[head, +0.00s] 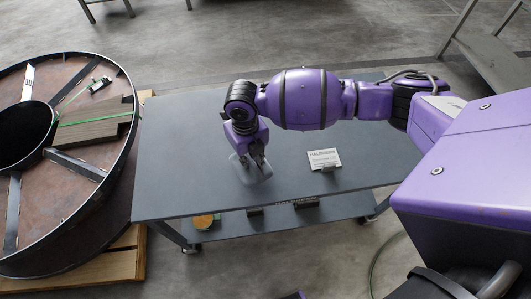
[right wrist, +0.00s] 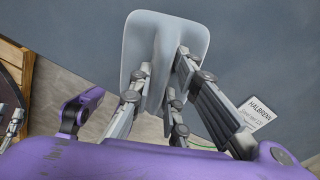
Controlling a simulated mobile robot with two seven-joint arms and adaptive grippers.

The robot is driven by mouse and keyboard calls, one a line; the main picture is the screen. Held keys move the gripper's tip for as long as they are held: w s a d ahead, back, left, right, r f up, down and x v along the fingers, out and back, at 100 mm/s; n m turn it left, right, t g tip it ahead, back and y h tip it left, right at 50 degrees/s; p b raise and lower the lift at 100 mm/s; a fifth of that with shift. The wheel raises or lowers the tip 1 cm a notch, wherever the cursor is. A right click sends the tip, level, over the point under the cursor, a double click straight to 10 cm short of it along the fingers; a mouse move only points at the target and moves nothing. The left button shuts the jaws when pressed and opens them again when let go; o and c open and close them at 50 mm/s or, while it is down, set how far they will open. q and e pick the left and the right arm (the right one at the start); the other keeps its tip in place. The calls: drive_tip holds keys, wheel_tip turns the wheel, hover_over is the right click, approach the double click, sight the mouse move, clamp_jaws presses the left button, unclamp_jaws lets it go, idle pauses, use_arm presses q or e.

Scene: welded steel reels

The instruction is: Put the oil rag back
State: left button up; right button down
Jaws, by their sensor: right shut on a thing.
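The oil rag is a pale grey cloth (head: 243,171), at the left middle of the grey table (head: 190,130) in the head view. My right gripper (head: 257,158) points down and is shut on it. In the right wrist view the rag (right wrist: 140,38) is pinched into a raised fold between the fingers, with its two sides spreading out flat. It is over the tabletop; I cannot tell whether its lower edge touches.
A round yellow-orange item (head: 203,221) is on the lower shelf.

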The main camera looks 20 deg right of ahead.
sight(250, 162)
drive_tip(key=shift+w+d+f, duration=0.15)
drive_tip(key=shift+w+f, duration=0.2)
drive_tip(key=shift+w, duration=0.1)
drive_tip(key=shift+f, duration=1.5)
drive_tip(key=shift+f, duration=0.2)
drive_tip(key=c, duration=1.7)
unclamp_jaws()
drive_tip(key=shift+o, duration=0.2)
drive_tip(key=shift+r, duration=0.15)
wheel_tip(250, 162, up, 12)
drive_tip(key=shift+w+r, duration=0.1)
